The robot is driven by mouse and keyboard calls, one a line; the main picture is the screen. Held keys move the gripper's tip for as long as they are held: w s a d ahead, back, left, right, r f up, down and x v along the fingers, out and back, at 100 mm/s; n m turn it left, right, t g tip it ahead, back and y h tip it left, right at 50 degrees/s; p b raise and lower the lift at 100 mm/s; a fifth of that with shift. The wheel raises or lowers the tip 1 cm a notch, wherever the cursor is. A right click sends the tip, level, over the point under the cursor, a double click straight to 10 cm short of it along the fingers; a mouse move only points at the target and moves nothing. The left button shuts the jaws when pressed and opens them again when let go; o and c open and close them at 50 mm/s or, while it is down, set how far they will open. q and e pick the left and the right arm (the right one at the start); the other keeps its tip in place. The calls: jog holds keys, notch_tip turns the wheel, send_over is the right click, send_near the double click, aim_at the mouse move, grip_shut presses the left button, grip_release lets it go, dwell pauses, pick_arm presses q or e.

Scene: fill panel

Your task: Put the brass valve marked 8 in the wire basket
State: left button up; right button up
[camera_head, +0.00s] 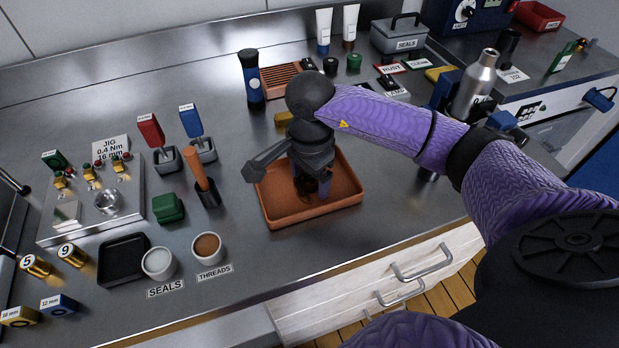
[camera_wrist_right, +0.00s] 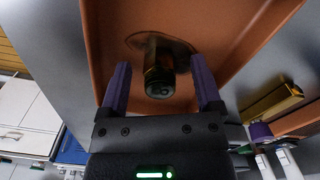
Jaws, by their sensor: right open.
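My right gripper (camera_head: 312,190) reaches down into the orange tray (camera_head: 270,205) on the steel bench. In the right wrist view the gripper (camera_wrist_right: 160,68) is open. A dark brass cylinder (camera_wrist_right: 160,82), probably a valve, stands between its fingers with visible gaps on both sides. Its number cannot be read. A brass valve marked 5 (camera_head: 36,266) and one marked 9 (camera_head: 73,256) stand at the far left. I cannot make out a valve marked 8 or a wire basket. My left gripper is not in view.
A jig plate (camera_head: 125,210), a black tray (camera_head: 122,258) and a white cup of seals (camera_head: 158,263) stand left. A cup of threads (camera_head: 207,248) is near the tray. A blue-black bottle (camera_head: 251,80) stands behind. Bare bench lies along the front edge.

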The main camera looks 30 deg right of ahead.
grip_shut()
dwell(0.3)
